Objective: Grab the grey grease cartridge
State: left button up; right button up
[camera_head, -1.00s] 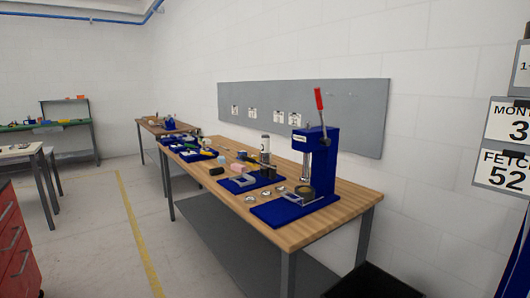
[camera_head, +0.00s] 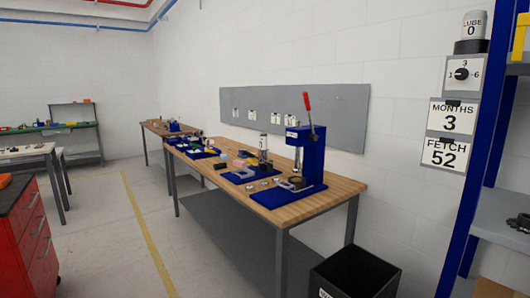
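A grey-white cylinder with a dark base and a "LUBE 0" label (camera_head: 472,27) stands high at the upper right, above a dial panel; it may be a grease cartridge, but I cannot be sure. A second pale cylinder (camera_head: 263,142) stands upright on the wooden workbench, left of the blue press. It is small in view and its label is not readable. Neither of my grippers shows in the view.
The workbench (camera_head: 320,197) carries a blue arbor press (camera_head: 312,160) with a red lever and small parts. A black bin (camera_head: 355,275) stands at its right end. A blue-framed shelf (camera_head: 487,140) is at right, a red drawer cabinet (camera_head: 28,235) at left. The floor between is open.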

aim_at(263, 137)
jog(key=u, duration=0.45)
jog(key=i, duration=0.6)
jog(key=u, duration=0.6)
jog(key=i, duration=1.35)
jog(key=z, duration=0.65)
jog(key=i, duration=0.9)
jog(key=z, duration=0.85)
